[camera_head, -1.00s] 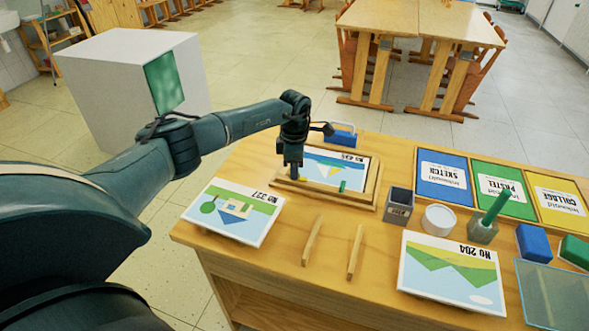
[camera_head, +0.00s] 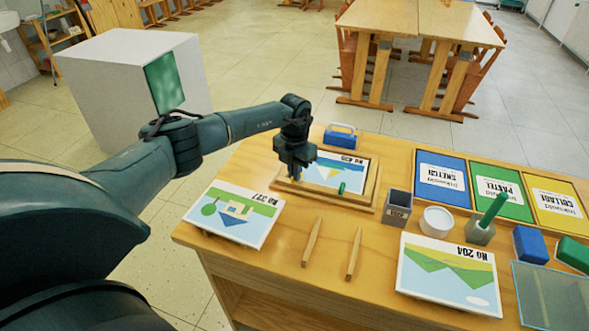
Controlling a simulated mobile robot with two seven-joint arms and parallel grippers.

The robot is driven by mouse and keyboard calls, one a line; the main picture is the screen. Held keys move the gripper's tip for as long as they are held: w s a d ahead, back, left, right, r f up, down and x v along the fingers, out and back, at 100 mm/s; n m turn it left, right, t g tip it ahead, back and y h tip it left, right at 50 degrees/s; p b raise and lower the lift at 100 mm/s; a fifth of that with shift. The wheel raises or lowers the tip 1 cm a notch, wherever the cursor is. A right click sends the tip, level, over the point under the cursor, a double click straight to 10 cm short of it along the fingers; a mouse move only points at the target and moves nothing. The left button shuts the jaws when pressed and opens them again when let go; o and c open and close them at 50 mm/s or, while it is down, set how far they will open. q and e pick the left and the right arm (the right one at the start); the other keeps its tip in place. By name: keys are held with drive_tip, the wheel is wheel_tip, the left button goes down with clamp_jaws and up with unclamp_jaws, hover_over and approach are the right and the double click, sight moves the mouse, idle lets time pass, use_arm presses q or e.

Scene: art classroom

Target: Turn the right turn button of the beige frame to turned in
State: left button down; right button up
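The beige frame (camera_head: 328,199) lies near the back left of the wooden table, with a blue and yellow landscape picture (camera_head: 352,173) marked with a number inside it. A green turn button (camera_head: 341,188) shows at the near edge of the picture, right of my gripper. My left gripper (camera_head: 296,174) points down over the frame's left part and hides that corner, including any button there. I cannot tell whether it touches the frame, or whether its fingers are open or shut. My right gripper is not in view.
A picture card (camera_head: 233,215) lies left of two wooden strips (camera_head: 312,242); another card (camera_head: 448,275) lies right. A grey cup (camera_head: 397,207) and white pot (camera_head: 437,221) stand right of the frame. A blue-handled object (camera_head: 340,137) sits behind it.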

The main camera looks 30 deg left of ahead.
use_arm(q)
drive_tip(key=shift+n+p, duration=0.5)
drive_tip(key=shift+n, duration=1.4)
drive_tip(key=c, duration=1.6)
unclamp_jaws()
wheel_tip(320, 180, up, 13)
drive_tip(key=shift+r+b, duration=0.15)
drive_tip(key=shift+b, duration=0.25)
